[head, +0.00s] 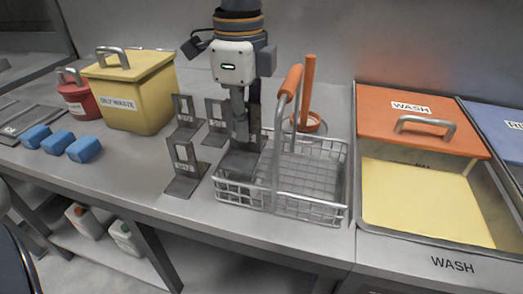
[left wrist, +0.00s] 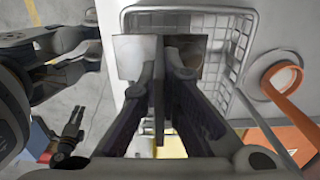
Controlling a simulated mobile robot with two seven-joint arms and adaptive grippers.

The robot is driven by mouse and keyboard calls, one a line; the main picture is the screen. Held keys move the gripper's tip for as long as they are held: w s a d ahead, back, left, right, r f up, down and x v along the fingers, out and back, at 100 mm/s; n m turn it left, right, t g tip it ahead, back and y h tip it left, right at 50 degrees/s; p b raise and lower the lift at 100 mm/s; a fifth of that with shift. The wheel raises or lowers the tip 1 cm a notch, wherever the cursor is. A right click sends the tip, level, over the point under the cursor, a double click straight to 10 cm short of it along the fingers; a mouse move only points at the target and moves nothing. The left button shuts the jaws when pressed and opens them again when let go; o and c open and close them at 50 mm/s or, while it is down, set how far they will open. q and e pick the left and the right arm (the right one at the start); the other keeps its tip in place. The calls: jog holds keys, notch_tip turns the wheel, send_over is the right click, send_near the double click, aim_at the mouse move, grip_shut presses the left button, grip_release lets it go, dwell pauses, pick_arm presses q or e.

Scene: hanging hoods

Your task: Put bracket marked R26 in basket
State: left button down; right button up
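My left gripper (head: 241,135) points down over the left end of the wire basket (head: 310,210). It is shut on a dark grey L-shaped bracket (head: 238,165), whose base plate shows at or just inside the basket's left end. In the left wrist view the bracket's plate (left wrist: 137,55) shows beside the fingers (left wrist: 165,80), with the basket wires (left wrist: 237,40) around it. The held bracket's mark is hidden. Several other labelled brackets (head: 184,180) stand left of the basket; their labels are too small to read. My right gripper (left wrist: 70,135) shows small and dark in the left wrist view.
A yellow waste bin (head: 130,100), red container (head: 79,100) and blue blocks (head: 84,149) are left. The wash basin (head: 425,200) is right.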

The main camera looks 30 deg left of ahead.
aim_at(254, 135)
pick_arm(q)
jog(key=w+f, duration=0.2)
jog(key=f, duration=0.1)
jog(key=w+f, duration=0.1)
jog(key=shift+w+a+f, duration=0.2)
jog(key=shift+w+f, duration=0.1)
jog(key=shift+f, duration=0.05)
jog(key=shift+w+f, duration=0.15)
jog(key=shift+f, duration=1.45)
jog(key=shift+f, duration=0.1)
jog(key=c, duration=1.8)
grip_release()
jog(key=shift+f, duration=0.1)
notch_tip(254, 135, up, 12)
jog(key=shift+r, duration=0.15)
